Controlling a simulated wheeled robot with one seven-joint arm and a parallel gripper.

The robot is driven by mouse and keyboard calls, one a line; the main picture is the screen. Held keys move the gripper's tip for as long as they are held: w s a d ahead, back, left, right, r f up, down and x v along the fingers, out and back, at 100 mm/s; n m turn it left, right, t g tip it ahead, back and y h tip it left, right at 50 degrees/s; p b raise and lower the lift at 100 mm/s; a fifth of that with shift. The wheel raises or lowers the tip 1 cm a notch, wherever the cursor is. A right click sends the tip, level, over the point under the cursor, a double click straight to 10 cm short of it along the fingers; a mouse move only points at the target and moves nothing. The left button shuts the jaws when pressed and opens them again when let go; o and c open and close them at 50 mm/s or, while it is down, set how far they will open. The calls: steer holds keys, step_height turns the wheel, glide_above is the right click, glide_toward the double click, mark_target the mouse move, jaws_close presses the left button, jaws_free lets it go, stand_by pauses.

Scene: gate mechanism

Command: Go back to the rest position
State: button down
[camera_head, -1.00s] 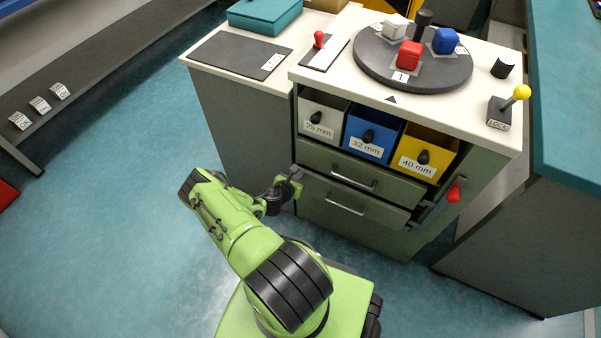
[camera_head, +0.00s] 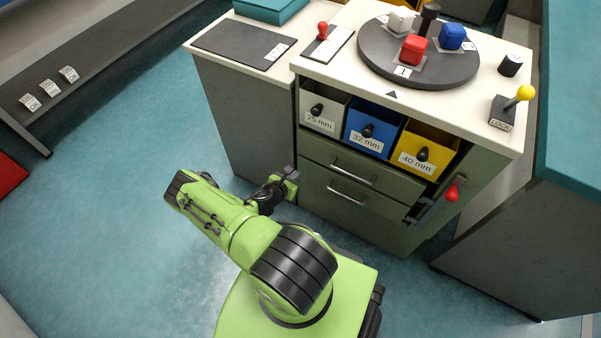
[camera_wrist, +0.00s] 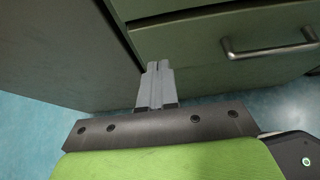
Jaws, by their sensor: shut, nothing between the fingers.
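My gripper (camera_head: 290,176) is at the end of my green arm, low in front of the cabinet's left edge. In the wrist view my gripper (camera_wrist: 158,69) has its two fingers together with nothing between them. The fingers point at the green cabinet's lower front (camera_wrist: 190,62), with a drawer handle (camera_wrist: 270,50) to their right. I cannot tell the exact gap to the cabinet, but no contact shows.
The cabinet holds white (camera_head: 322,110), blue (camera_head: 368,130) and yellow (camera_head: 424,150) bins above two drawers. A red-handled lever (camera_head: 453,191) is on its right side. A turntable (camera_head: 418,55) with cubes and a yellow-knobbed lever (camera_head: 522,95) are on top. Floor at left (camera_head: 110,220) is clear.

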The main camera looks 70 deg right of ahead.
steer(key=p+v, duration=0.2)
steer(key=v, duration=0.6)
steer(key=shift+w, duration=0.2)
steer(key=shift+d, duration=0.1)
